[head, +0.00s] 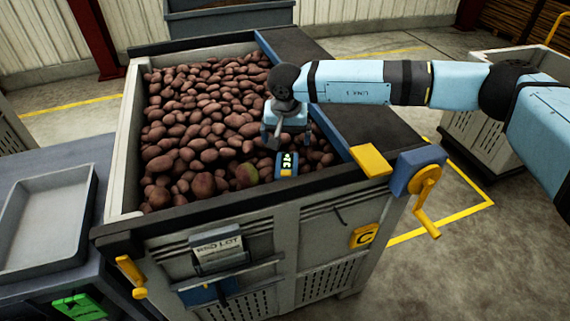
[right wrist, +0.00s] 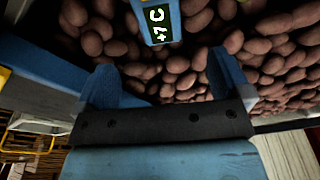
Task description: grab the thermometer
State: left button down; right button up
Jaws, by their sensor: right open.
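The thermometer (head: 287,164) is a small blue device with a dark display and bright characters. It stands at the potatoes near the front rim of the crate. It also shows at the top edge of the right wrist view (right wrist: 157,22), partly cut off. My right gripper (head: 286,137) is open above the potatoes, just behind the thermometer in the head view. In the right wrist view its fingers (right wrist: 163,76) are spread with only potatoes between them, and the thermometer lies beyond the fingertips. My left gripper is not in view.
The large crate (head: 128,150) is full of potatoes (head: 195,130). A dark belt with blue edges (head: 375,122) crosses its right side, with a yellow crank (head: 426,195) at the corner. A grey tray (head: 45,222) lies on the left. Another crate (head: 478,135) stands at right.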

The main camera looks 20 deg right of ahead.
send_over(287, 164)
notch_tip(287, 164, down, 6)
jog(key=shift+a+r, duration=0.1)
jog(key=shift+r, duration=0.15)
jog(key=shift+f, duration=2.75)
jog(key=shift+s, duration=0.1)
jog(key=c, duration=1.1)
jog(key=shift+c, duration=0.2)
jog(key=shift+r, duration=0.2)
